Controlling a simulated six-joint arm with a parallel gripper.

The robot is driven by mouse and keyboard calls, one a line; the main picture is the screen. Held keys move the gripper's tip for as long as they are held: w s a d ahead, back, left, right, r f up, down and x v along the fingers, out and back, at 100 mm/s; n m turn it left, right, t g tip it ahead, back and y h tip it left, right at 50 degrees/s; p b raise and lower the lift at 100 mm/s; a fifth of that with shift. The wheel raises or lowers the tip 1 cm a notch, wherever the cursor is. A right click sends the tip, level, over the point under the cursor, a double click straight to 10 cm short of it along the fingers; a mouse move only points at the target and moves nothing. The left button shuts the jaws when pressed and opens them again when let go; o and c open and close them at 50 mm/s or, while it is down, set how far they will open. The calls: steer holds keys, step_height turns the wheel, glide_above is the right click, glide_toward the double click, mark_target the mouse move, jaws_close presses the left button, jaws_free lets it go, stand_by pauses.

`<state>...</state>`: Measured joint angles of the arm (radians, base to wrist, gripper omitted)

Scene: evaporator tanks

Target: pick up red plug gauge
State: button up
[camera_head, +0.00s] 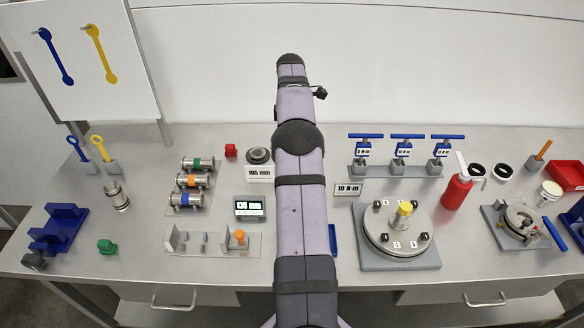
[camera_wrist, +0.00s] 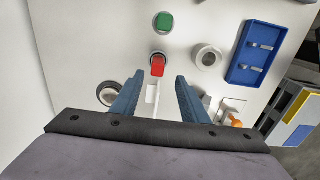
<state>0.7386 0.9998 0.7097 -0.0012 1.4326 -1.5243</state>
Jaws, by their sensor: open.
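The red plug gauge (camera_wrist: 158,66) is in the wrist view, a small red piece with a dark round end. It lies just ahead of the gap between my fingertips, near the picture's middle. My gripper (camera_wrist: 160,77) is open, its two blue fingers apart with nothing held between them. My gripper cannot be made out in the head view.
In the wrist view a green piece (camera_wrist: 163,21) lies beyond the red one. A pale ring (camera_wrist: 208,57) and a blue tray (camera_wrist: 238,70) are to the right, and a dark ring (camera_wrist: 100,92) is by the left finger. An orange knob (camera_wrist: 235,121) is near the right finger.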

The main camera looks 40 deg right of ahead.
steer(key=shift+d+f+p, duration=0.15)
steer(key=shift+f+p, duration=0.75)
steer(key=shift+f, duration=0.85)
steer(key=shift+d+f+p, duration=0.15)
steer(key=shift+f+p, duration=0.75)
steer(key=shift+f, duration=0.85)
steer(key=shift+c, duration=0.3)
jaws_close()
